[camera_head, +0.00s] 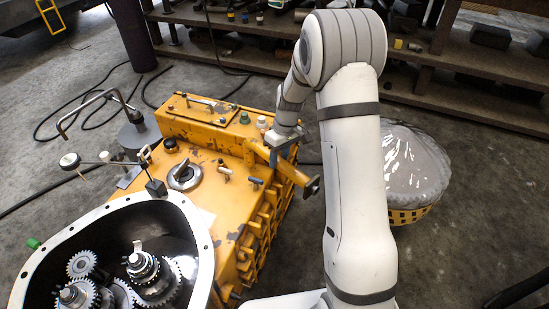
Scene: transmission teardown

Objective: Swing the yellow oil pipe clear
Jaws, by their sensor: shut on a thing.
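The yellow oil pipe (291,172) lies at the right edge of the yellow transmission housing (215,205), with a dark flanged end pointing right. My gripper (275,153) reaches down from above and is shut on the pipe near its upper left part. The fingertips are small here, and the exact contact is hard to see. The open bell end (205,262) of the housing shows several gears (140,264) inside.
Shelves (450,75) with parts run along the back.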

